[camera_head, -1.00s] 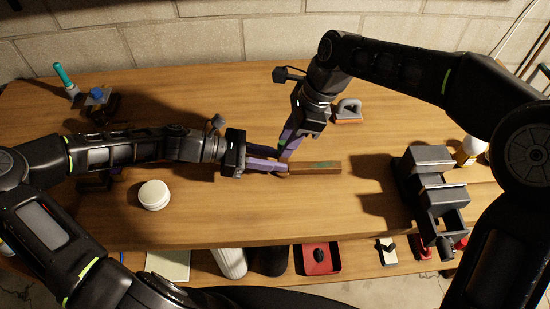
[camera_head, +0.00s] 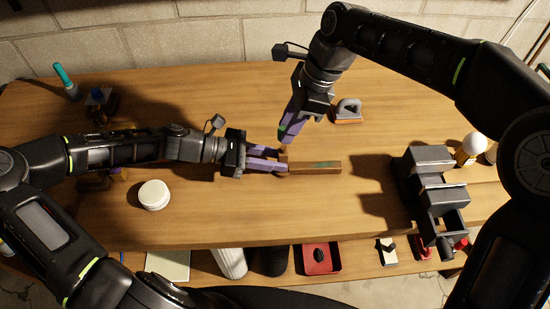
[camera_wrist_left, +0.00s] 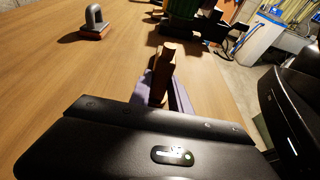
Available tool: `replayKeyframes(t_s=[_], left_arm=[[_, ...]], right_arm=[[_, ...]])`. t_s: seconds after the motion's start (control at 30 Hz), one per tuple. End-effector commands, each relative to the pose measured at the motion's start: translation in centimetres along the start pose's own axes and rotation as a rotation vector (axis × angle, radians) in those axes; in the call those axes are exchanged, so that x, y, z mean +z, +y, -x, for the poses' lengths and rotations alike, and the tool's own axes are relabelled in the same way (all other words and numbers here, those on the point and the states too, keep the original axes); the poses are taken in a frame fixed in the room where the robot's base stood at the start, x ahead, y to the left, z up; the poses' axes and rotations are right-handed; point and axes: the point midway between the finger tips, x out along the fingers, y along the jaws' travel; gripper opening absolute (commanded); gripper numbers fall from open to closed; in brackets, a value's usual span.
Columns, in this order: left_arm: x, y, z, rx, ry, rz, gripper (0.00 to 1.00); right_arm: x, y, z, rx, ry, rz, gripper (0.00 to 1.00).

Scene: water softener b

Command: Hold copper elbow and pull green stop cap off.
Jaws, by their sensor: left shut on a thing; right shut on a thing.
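The copper elbow (camera_head: 283,157) is a small brown piece at the middle of the bench. My left gripper (camera_head: 284,164) is shut on it, coming in from the left. In the left wrist view a brown upright shape (camera_wrist_left: 160,88) shows between the purple fingers. My right gripper (camera_head: 287,136) is above and behind the elbow, apart from it, and is shut. The green stop cap (camera_head: 282,127) shows as a small green spot at its fingers, mostly hidden by them.
A white round jar (camera_head: 154,195) stands at front left. A grey-handled tool (camera_head: 348,110) lies behind. A dark stepped stand (camera_head: 430,185) stands at right. The bench's back middle is clear.

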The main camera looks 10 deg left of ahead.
Motion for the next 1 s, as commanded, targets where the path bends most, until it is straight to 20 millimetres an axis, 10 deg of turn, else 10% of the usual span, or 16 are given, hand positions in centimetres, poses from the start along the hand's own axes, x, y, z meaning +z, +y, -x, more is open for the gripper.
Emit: replayKeyframes(t_s=[0.57, 1.0], left_arm=[[-0.1, 0.1, 0.0, 0.002, 0.002, 0.001, 0.0], [-0.1, 0.1, 0.0, 0.002, 0.002, 0.001, 0.0]], right_arm=[[0.0, 0.0, 1.1, -0.001, 0.0, -0.002, 0.0], [-2.2, 0.0, 5.9, -0.003, -0.001, -0.002, 0.0]])
